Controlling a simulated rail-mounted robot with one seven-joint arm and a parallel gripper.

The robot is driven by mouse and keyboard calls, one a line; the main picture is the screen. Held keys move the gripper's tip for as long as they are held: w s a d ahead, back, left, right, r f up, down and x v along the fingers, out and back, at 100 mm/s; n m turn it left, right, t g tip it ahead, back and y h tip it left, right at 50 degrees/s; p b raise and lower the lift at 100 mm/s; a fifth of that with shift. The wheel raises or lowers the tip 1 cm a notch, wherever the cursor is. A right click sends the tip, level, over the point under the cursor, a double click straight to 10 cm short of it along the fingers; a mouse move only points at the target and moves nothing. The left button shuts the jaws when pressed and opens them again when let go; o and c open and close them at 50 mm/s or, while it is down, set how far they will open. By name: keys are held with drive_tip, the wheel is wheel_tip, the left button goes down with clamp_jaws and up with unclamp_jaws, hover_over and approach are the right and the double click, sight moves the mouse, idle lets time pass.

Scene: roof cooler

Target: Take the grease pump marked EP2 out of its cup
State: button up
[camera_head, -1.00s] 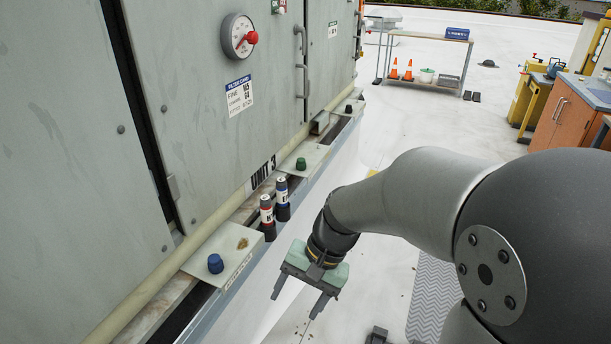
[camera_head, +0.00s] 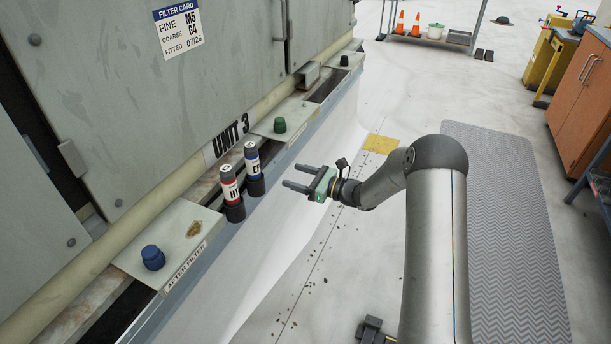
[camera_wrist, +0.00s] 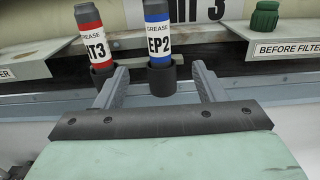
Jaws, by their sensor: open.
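The grease pump marked EP2 (camera_head: 252,158) has a blue band and a grey top. It stands upright in its dark cup (camera_head: 256,186) on the ledge of Unit 3. In the wrist view the EP2 pump (camera_wrist: 158,37) stands ahead of the open jaws, with its label facing me. My gripper (camera_head: 296,177) is open and empty, just right of the EP2 cup and apart from it. In the wrist view its two fingers (camera_wrist: 158,82) point at the cup, one to each side.
A red-banded pump marked HT3 (camera_head: 230,186) stands in a cup close to the left of EP2. Blue (camera_head: 153,257) and green (camera_head: 280,125) caps sit on ledge plates either side. The unit's wall rises behind.

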sight(258, 165)
drive_tip(key=b+x, duration=0.3)
drive_tip(key=x, duration=1.1)
drive_tip(key=shift+a+f, duration=0.1)
drive_tip(key=shift+a, duration=0.1)
drive_tip(key=shift+x, duration=0.8)
